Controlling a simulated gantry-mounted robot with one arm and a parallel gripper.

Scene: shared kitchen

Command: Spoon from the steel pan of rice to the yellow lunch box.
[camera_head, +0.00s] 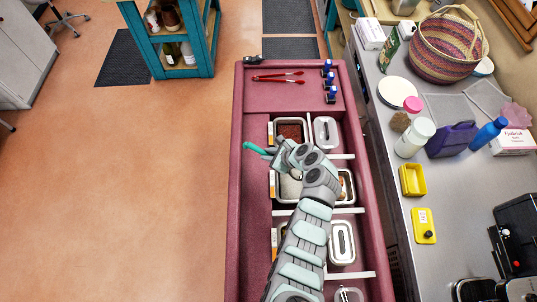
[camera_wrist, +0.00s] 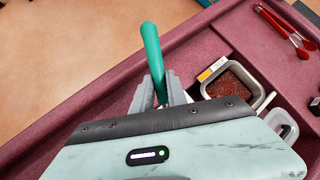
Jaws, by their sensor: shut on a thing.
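My gripper (camera_head: 270,153) is above the maroon cart, shut on the green handle of a spoon (camera_head: 254,148). In the wrist view, the grey fingers (camera_wrist: 161,92) close around the green handle (camera_wrist: 151,48), which points up and away. The spoon's bowl is hidden behind my gripper. A steel pan (camera_head: 290,202) holding white rice (camera_head: 289,187) sits in the cart just below my gripper, partly covered by my arm. The yellow lunch box (camera_head: 413,193) stands open on the steel counter at the right. Its inside looks empty, though it is small in view.
A steel pan of reddish-brown food (camera_head: 290,132) and lidded pans (camera_head: 342,242) share the cart. Red tongs (camera_head: 278,77) lie at its far end. A yellow lid-like piece (camera_head: 424,226), a white jar (camera_head: 416,138) and a purple container (camera_head: 452,140) stand near the lunch box.

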